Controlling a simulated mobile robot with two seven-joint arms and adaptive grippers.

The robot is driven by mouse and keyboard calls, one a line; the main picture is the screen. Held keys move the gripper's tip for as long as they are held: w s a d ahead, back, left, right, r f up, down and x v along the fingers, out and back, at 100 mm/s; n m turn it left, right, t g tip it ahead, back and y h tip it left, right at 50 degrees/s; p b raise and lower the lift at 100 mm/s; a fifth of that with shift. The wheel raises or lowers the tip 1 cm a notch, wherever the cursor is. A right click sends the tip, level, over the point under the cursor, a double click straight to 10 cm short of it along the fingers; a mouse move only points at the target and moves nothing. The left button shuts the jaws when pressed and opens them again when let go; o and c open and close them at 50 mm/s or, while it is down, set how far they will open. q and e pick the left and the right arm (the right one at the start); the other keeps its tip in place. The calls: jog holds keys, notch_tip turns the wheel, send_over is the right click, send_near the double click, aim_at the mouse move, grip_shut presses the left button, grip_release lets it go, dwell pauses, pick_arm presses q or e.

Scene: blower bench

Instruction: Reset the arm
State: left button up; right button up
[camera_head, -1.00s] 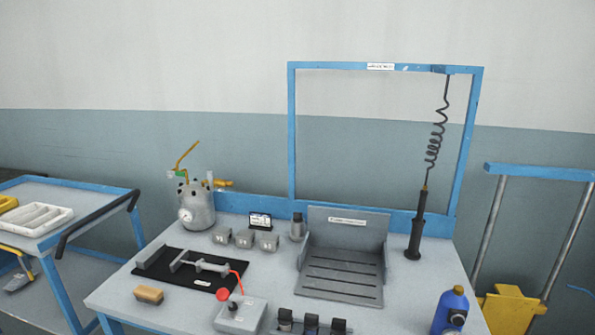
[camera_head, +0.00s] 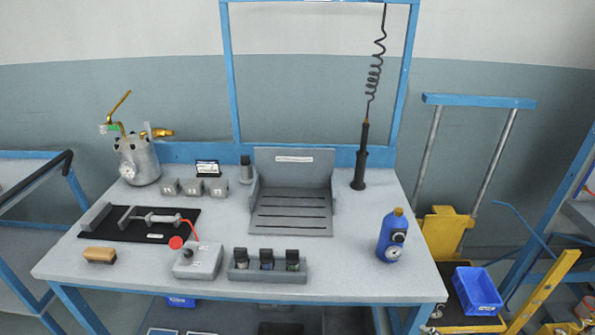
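Neither of my arms nor grippers shows in the head view. The light grey workbench (camera_head: 345,285) fills the middle of the picture. On it stand a grey slotted fixture (camera_head: 291,213) with a raised back plate, and a black mat (camera_head: 95,231) with a grey clamp-like device (camera_head: 150,218).
A metal canister with brass fittings (camera_head: 140,163) stands back left, a blue bottle (camera_head: 392,236) front right. A black tool (camera_head: 361,160) hangs on a coiled cord. A holder with small vials (camera_head: 267,272) lies near the front edge. A yellow-blue cart (camera_head: 450,235) stands right.

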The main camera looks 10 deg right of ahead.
jog(key=a+f+m+t+y, duration=0.2)
jog(key=a+f+y, duration=0.3)
jog(key=a+f, duration=0.5)
jog(key=shift+a+m+t+y, duration=0.3)
jog(key=shift+a+t, duration=0.2)
jog(key=shift+a, duration=0.65)
